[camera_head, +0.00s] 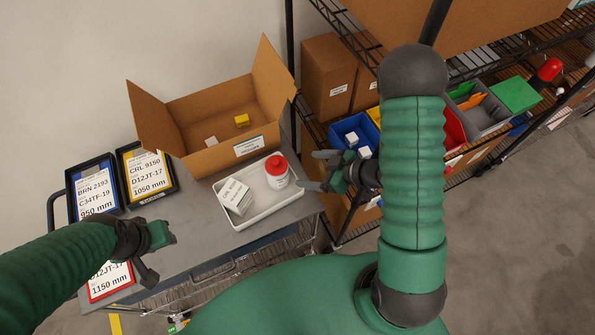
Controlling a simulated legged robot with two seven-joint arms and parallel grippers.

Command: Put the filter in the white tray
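The white tray (262,222) lies on the grey cart. A white box (235,196) with a printed label sits in its left part. A white canister with a red top (277,171) stands at its back right. I cannot tell for sure which thing is the filter. My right gripper (315,171) is open and empty, with its fingers apart, just right of the tray and the canister and not visibly touching them. My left gripper (152,257) is over the cart's front left edge, left of the tray; its finger gap does not show clearly.
An open cardboard box (220,115) with a yellow block (242,120) and a pale block stands behind the tray. Label frames (146,172) lie at the left. A wire shelf with a blue bin (353,135) and other bins stands at the right.

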